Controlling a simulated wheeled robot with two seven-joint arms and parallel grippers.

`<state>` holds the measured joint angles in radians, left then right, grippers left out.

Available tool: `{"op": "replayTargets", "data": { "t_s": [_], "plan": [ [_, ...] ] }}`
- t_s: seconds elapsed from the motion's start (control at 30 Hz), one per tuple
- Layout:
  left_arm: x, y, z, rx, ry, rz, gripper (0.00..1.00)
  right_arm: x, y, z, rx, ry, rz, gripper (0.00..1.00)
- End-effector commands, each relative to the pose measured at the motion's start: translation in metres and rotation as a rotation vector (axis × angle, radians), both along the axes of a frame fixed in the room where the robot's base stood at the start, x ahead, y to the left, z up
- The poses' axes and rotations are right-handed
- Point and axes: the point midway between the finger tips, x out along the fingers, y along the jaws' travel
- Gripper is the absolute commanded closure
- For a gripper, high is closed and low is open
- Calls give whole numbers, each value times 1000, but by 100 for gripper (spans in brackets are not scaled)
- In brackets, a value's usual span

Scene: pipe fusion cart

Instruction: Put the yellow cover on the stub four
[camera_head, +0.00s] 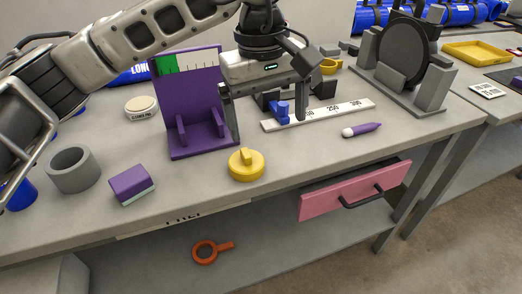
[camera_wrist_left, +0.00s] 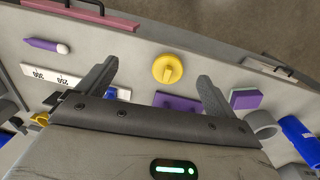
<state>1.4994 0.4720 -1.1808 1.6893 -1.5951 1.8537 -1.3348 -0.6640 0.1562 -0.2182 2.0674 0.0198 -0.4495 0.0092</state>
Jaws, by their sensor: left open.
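The yellow cover (camera_head: 246,164) is a round disc with a raised grip bar, lying on the bench near its front edge. In the left wrist view the yellow cover (camera_wrist_left: 167,68) shows between and beyond the fingertips. My left gripper (camera_head: 268,128) is open and empty, above the bench behind the cover and apart from it. In the left wrist view its two fingers (camera_wrist_left: 157,72) are spread wide. I cannot make out a stub marked four. My right gripper is in neither view.
A purple stand (camera_head: 190,100) is close beside the left gripper. A white ruler (camera_head: 335,112) and blue slider (camera_head: 281,112) lie under it. A purple block (camera_head: 131,184), grey ring (camera_head: 72,168) and purple marker (camera_head: 362,130) are nearby. A pink drawer (camera_head: 355,190) is below the bench edge.

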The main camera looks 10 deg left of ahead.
Motion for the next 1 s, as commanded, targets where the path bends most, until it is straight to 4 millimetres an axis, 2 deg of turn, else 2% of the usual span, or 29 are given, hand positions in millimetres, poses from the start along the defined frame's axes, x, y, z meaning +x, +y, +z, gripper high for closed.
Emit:
{"op": "replayTargets", "data": {
  "t_s": [0.03,0.1,0.2,0.27,0.6,0.7,0.87,1.0],
  "plan": [
    [8,15,13,67,-45,3,7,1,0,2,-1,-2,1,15],
    [14,28,23,128,-78,5,7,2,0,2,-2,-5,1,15],
    [18,35,23,163,-94,6,7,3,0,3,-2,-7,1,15],
    [19,37,15,167,-93,7,7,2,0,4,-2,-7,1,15],
    [26,43,-55,163,-90,5,7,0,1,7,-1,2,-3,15],
    [28,43,-68,161,-92,6,7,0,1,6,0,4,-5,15],
    [29,44,-79,159,-93,5,7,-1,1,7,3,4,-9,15],
    [28,49,-92,160,-89,5,7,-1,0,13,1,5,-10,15]
  ]
}}
